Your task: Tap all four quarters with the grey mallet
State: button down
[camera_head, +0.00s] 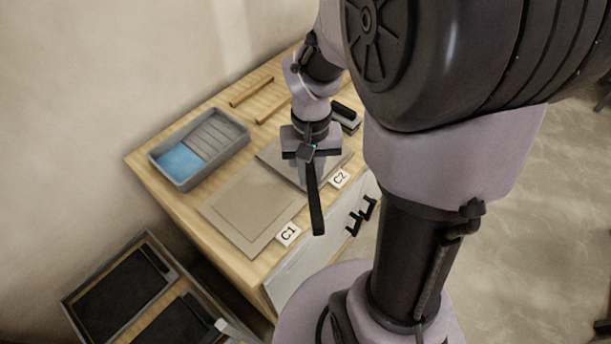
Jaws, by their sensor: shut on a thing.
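My gripper (311,153) is shut on a tool with a long black handle (316,205), which slants down towards the front edge of the bench. The tool seems to be the mallet; its head is mostly hidden by the gripper, so I cannot make out its grey face. The gripper is above the C2 side of the bench. A beige tile (247,208) lies in the C1 place. A grey surface (275,160) at the C2 place is partly covered by my gripper. I cannot tell whether the tool touches it.
A grey tray (217,172) with blue in one part stands at the back left. Wooden strips (251,91) and a black block-like tool (345,117) lie behind. A crate (68,302) with dark slabs stands lower left. Black hooks (361,215) stick out in front.

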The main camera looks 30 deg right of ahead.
jog(key=shift+d+f+b, duration=0.2)
jog(key=shift+f+b, duration=0.2)
jog(key=shift+f, duration=0.1)
notch_tip(320, 180, down, 8)
jog(key=b, duration=0.7)
jog(key=shift+w+r, duration=0.1)
notch_tip(320, 180, up, 5)
jog(key=p, duration=0.4)
jog(key=shift+r+p, duration=0.1)
jog(key=shift+p, duration=0.3)
notch_tip(320, 180, down, 8)
jog(key=b, duration=0.6)
jog(key=shift+r+b, duration=0.15)
jog(key=shift+b, duration=0.15)
notch_tip(320, 180, up, 7)
jog(key=p, duration=0.6)
jog(key=shift+d, duration=0.1)
